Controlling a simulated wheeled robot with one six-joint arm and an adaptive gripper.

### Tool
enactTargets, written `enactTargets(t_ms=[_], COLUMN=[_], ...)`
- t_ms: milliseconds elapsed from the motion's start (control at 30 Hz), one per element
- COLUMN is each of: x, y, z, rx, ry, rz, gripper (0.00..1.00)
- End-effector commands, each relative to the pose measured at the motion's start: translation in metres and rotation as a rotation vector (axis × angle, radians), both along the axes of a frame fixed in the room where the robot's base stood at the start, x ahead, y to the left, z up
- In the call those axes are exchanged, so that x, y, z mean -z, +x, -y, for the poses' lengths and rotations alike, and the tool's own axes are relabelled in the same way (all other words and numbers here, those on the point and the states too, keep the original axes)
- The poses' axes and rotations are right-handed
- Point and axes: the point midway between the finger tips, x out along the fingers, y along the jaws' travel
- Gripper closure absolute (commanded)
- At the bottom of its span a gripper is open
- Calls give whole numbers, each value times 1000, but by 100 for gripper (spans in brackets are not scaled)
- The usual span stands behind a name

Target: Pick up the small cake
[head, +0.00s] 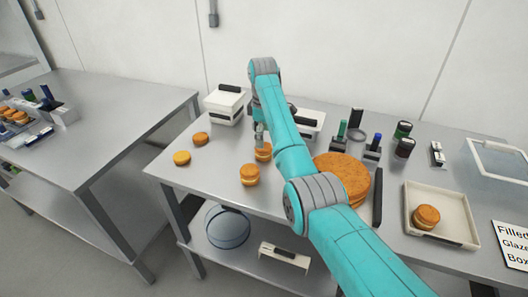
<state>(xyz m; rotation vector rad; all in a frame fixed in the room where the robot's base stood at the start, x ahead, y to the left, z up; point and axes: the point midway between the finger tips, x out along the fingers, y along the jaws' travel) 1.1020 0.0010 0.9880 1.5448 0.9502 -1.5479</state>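Several small golden round cakes are on the steel table. One small cake (263,154) is right below my gripper (260,143), whose fingers point down and partly cover it. I cannot tell whether the fingers touch it or how far they are open. A second small cake (250,175), layered with a pale filling, stands just in front of it. Two flatter rounds lie to the left, one at the back (200,139) and one nearer (181,158). Another layered small cake (425,217) sits in a pale square tray (462,236) at the right.
A large round cake (345,172) stands behind my arm, partly hidden. A white scale-like box (224,104) is at the back left. Dark jars (404,147) and small stands line the back. A sign (513,240) stands far right. Another table (105,105) is across a gap.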

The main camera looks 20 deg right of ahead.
Motion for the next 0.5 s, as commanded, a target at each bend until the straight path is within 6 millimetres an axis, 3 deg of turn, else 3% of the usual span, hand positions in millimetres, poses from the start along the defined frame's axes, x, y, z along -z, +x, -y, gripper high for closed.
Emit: enactTargets(t_ms=[233,500], x=[18,53], y=[-3,-7], z=[-1,-1], rx=[0,1], ry=[0,0], rz=[0,0], gripper=[7,7])
